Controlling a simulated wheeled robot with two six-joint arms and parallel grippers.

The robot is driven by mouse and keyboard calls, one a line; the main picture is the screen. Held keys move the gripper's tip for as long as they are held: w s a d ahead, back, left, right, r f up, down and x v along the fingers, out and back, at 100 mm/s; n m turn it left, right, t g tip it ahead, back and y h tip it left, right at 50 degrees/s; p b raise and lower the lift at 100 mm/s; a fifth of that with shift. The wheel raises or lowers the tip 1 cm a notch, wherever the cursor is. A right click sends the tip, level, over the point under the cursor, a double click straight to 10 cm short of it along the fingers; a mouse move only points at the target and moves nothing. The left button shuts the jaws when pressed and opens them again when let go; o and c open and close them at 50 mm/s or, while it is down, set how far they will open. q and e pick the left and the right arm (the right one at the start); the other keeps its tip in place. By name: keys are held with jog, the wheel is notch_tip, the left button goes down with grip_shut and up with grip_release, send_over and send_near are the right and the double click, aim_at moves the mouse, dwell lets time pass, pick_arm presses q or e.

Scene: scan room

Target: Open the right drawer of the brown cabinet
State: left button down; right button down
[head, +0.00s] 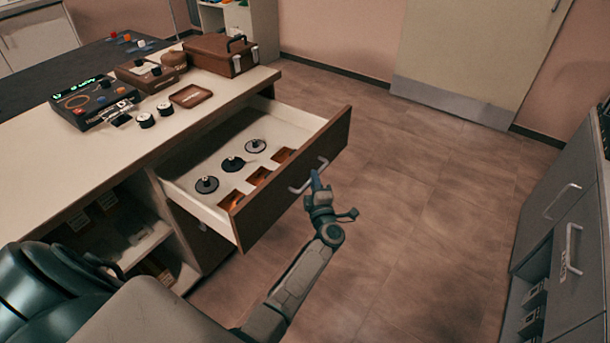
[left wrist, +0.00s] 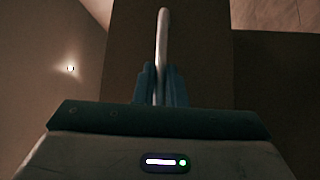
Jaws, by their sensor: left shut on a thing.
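The brown cabinet (head: 95,150) has a pale top, and its right drawer (head: 290,185) stands pulled far out, showing a white inside. Several dark round discs and orange-brown square pieces lie in the drawer. A silver bar handle (head: 297,190) is on the brown drawer front. My left gripper (head: 316,184) is at the handle, shut on it. In the left wrist view the handle (left wrist: 162,40) runs between the two blue fingers (left wrist: 160,85). My right gripper is not in view.
On the cabinet top are a dark device (head: 95,102), a brown case (head: 220,54), a small brown tray (head: 191,95) and small round items. A grey cabinet (head: 567,225) with handles stands at the right. The floor (head: 420,190) between is clear.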

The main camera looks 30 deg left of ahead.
pick_arm(q)
jog(key=shift+s+d, duration=0.1)
jog(key=shift+d, duration=0.9)
jog(key=c, duration=1.5)
grip_release()
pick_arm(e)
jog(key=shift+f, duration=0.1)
